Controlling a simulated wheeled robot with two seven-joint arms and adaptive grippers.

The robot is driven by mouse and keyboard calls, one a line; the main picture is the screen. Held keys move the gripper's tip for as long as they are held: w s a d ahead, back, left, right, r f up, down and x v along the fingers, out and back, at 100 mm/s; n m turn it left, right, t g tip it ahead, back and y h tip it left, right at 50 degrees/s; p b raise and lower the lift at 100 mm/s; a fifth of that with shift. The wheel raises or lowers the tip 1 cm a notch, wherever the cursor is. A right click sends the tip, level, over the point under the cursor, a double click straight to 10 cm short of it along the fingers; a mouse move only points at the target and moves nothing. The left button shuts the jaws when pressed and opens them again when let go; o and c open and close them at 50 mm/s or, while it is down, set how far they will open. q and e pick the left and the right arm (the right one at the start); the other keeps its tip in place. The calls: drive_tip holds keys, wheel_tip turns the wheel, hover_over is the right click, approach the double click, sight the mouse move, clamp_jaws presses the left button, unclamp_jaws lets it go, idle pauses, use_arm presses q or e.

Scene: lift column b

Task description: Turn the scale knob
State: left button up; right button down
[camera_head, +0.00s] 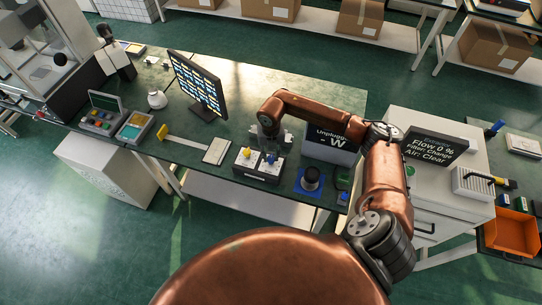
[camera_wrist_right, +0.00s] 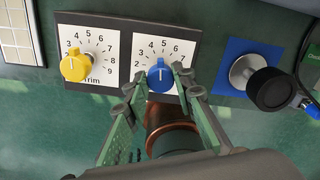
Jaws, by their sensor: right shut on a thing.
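A black-framed panel (camera_head: 259,177) with two white dial plates lies on the bench. In the wrist view, the blue knob (camera_wrist_right: 160,76) sits on the right dial, its pale pointer line aimed roughly up, near the 5. The word under this dial is hidden by my gripper. The yellow knob (camera_wrist_right: 74,67) sits on the left dial, marked "Trim". My right gripper (camera_wrist_right: 160,86) has one finger on each side of the blue knob and is shut on it. In the head view, my right gripper (camera_head: 268,138) is over the panel. My left gripper is not in view.
A black knob or joystick on a blue mat (camera_head: 311,181) stands right of the panel. A display reading "Unplugged W" (camera_head: 331,138) and a monitor (camera_head: 197,85) stand nearby. A small plate (camera_head: 216,151) lies left of the panel. An orange bin (camera_head: 512,232) is far right.

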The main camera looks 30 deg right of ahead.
sight(270, 158)
drive_tip(key=n+b, duration=0.2)
drive_tip(key=n, duration=0.3)
drive_tip(key=shift+f+b, duration=0.1)
drive_tip(key=shift+b, duration=0.2)
drive_tip(key=shift+a+n+b, duration=0.1)
drive_tip(key=shift+n+b, duration=0.85)
drive_tip(key=shift+n, duration=1.55)
drive_tip(key=c, duration=1.6)
unclamp_jaws()
drive_tip(key=shift+r, duration=0.3)
wheel_tip(270, 158, up, 12)
drive_tip(key=shift+f, duration=0.15)
